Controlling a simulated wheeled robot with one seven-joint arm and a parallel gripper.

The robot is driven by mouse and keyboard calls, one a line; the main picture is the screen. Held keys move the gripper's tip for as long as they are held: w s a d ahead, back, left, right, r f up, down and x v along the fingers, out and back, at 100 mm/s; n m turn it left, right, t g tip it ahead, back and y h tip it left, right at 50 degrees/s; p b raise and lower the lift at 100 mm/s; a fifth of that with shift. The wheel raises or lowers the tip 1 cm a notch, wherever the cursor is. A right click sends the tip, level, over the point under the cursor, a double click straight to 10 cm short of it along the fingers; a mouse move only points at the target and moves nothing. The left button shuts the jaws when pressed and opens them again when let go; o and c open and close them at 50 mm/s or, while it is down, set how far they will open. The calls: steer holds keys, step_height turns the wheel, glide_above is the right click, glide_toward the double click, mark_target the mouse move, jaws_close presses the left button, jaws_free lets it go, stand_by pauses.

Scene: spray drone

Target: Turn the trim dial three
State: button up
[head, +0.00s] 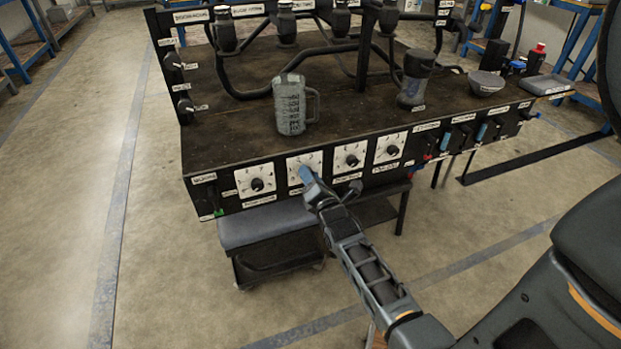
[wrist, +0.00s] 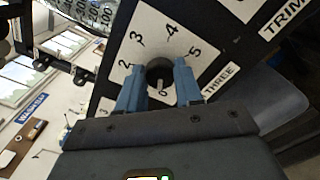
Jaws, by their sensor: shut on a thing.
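The dial labelled with a word ending in THREE (wrist: 222,78) has a white plate (wrist: 150,22) with numbers around a black knob (wrist: 159,69). In the wrist view the numbers 2, 3, 4 and 5 arc above the knob and a 0 sits below it. A pale mark on the knob's lower side appears near the 0. My gripper (wrist: 160,82) has its blue fingers on both sides of the knob, shut on it. In the head view my gripper (head: 306,174) covers the knob of the second dial plate (head: 301,158) from the left.
Other dials sit at left (head: 256,184) and right (head: 351,159) on the bench's front panel. A grey measuring jug (head: 290,104) stands on the bench top (head: 225,140) above. Switches and levers line the panel's right end. A low grey-topped cart (head: 262,226) stands below.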

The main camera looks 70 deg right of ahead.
steer(key=n+b, duration=0.2)
steer(key=n, duration=1)
steer(key=n+b, duration=0.2)
steer(key=n, duration=1.1)
steer(key=shift+w+a+f+n+b, duration=0.2)
steer(key=shift+n+b, duration=0.1)
steer(key=shift+b, duration=0.1)
stand_by(1.6)
stand_by(0.4)
